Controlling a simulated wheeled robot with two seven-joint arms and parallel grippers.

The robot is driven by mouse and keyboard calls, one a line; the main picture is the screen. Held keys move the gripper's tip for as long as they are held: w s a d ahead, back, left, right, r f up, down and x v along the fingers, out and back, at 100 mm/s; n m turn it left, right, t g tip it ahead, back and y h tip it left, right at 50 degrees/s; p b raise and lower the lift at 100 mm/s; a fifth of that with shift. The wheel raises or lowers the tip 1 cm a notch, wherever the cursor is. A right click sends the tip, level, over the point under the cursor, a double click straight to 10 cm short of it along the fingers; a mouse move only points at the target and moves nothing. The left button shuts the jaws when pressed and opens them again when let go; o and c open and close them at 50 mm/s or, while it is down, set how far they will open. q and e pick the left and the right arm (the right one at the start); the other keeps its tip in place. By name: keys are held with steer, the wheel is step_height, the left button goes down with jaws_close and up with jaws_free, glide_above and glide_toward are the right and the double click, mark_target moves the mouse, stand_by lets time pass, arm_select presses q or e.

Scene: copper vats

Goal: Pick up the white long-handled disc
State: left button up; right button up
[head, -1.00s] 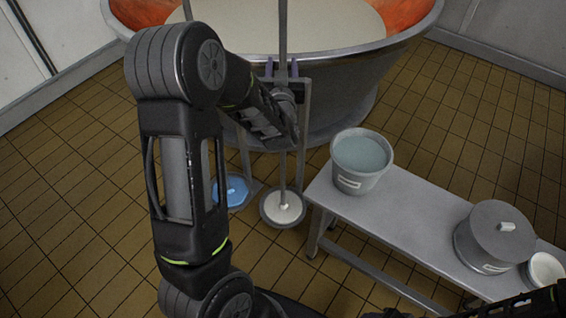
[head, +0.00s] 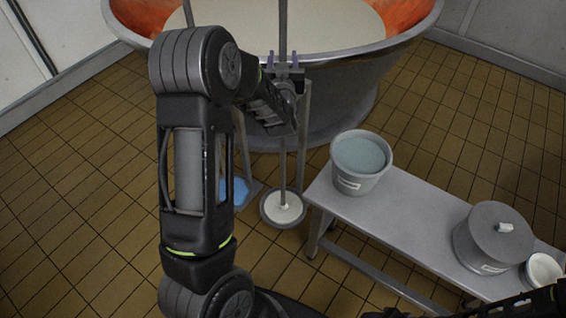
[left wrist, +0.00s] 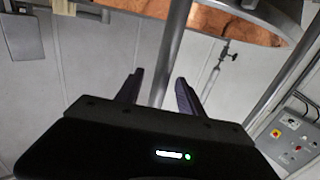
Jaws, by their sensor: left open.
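The white long-handled disc (head: 283,207) hangs low in front of the vat, its disc near the floor and its grey handle (head: 283,22) rising upright. My left gripper (head: 284,60) is open at the handle, with one dark finger on each side of it in the picture. In the left wrist view the open fingers (left wrist: 159,92) flank a grey pole (left wrist: 172,50), which seems to be the handle. I cannot tell whether either finger touches it. My left forearm hides some of the area. My right gripper does not show.
A blue disc (head: 236,190) hangs left of the white one, partly behind my arm. A grey rack post (head: 304,115) stands just right of the handle. The large vat (head: 340,95) is behind. A bench (head: 400,222) at right holds a bucket (head: 350,180) and a lidded pot (head: 480,250).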

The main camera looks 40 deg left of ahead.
arm_select(q)
steer(key=shift+x, duration=1.6)
jaws_close()
stand_by(0.4)
steer(key=shift+r, duration=0.15)
